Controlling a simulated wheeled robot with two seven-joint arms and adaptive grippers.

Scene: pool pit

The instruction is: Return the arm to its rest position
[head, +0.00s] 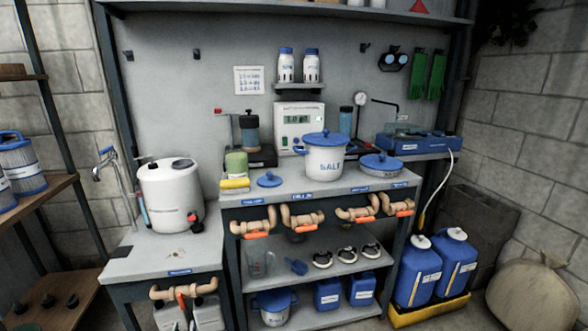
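Neither of my grippers nor either arm shows in the head view, so I cannot see their pose or whether they hold anything. The grey workbench (275,201) stands ahead. On it are a white pot marked SALT (325,160) with a blue lid, a small blue lid (269,180) lying to its left, and a wide blue-lidded container (381,165) to its right.
A lower side table (140,264) at the left holds a white tank (171,195). Beige pipe fittings (301,218) with orange handles line the bench front. Blue jerrycans (417,270) stand at the right, beside a sack (535,295). Shelves (35,207) are at far left.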

